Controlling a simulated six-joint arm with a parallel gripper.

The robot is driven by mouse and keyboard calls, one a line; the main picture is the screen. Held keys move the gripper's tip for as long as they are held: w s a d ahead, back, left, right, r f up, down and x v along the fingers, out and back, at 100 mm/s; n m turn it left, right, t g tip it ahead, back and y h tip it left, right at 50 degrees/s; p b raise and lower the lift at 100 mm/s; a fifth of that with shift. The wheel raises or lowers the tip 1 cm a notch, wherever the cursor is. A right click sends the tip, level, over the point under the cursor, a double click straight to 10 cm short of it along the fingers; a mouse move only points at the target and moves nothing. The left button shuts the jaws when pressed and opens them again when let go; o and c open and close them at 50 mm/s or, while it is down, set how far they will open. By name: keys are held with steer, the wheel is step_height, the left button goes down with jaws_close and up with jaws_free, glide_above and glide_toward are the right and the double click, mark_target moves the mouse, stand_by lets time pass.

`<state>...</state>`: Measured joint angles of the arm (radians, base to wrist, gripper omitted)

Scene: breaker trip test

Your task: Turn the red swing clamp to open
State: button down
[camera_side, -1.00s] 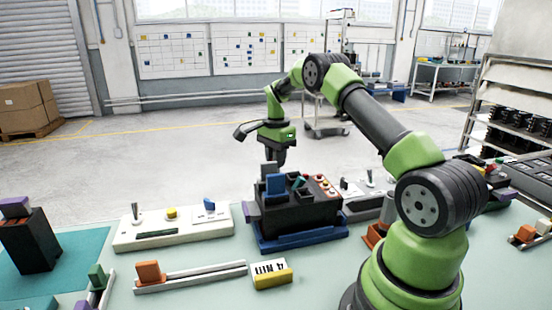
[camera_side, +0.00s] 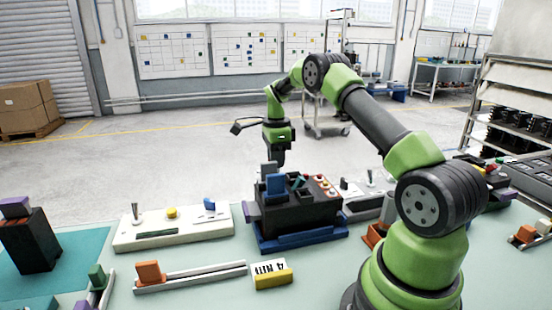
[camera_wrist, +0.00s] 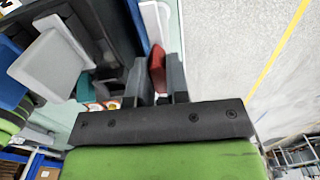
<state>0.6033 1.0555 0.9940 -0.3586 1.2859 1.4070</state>
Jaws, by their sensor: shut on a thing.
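The red swing clamp (camera_wrist: 157,68) shows in the wrist view between the two dark fingers of my gripper (camera_wrist: 158,80), which is shut on it. In the side view my gripper (camera_side: 277,158) points down at the far side of the black breaker fixture (camera_side: 305,212). The clamp is hidden there behind the fixture. The fixture sits on a blue base (camera_side: 303,241) and carries a blue block (camera_side: 275,187), a teal lever (camera_side: 298,182) and several red and pale buttons on its top.
A cream switch panel (camera_side: 175,236) stands left of the fixture. A rail with an orange block (camera_side: 149,272) and a yellow-and-white label block (camera_side: 271,274) lie in front. A black block with a purple top (camera_side: 28,240) stands on the teal mat at the left.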

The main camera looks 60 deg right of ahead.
steer(key=shift+d, duration=0.1)
steer(key=c, duration=1.1)
jaws_free()
step_height(320, 180, up, 10)
steer(key=shift+r, duration=0.1)
steer(key=s+a+r+n+t, duration=0.25)
steer(key=a+r+n, duration=0.35)
steer(key=a, duration=0.3)
steer(key=s+a+r+n+t, duration=0.1)
steer(key=s+a+r+n, duration=0.3)
steer(key=a+r+n, duration=0.4)
steer(key=s+a+f+n+t+y, duration=0.1)
steer(key=s+a+f+n+t, duration=0.1)
steer(key=s+a+n, duration=0.2)
steer(key=s+a+f+n+t+y, duration=0.1)
steer(key=s+a+n, duration=0.4)
steer(key=s, duration=0.5)
steer(key=shift+s+a+f+t, duration=0.15)
steer(key=shift+a+f+t, duration=0.3)
steer(key=shift+f, duration=0.45)
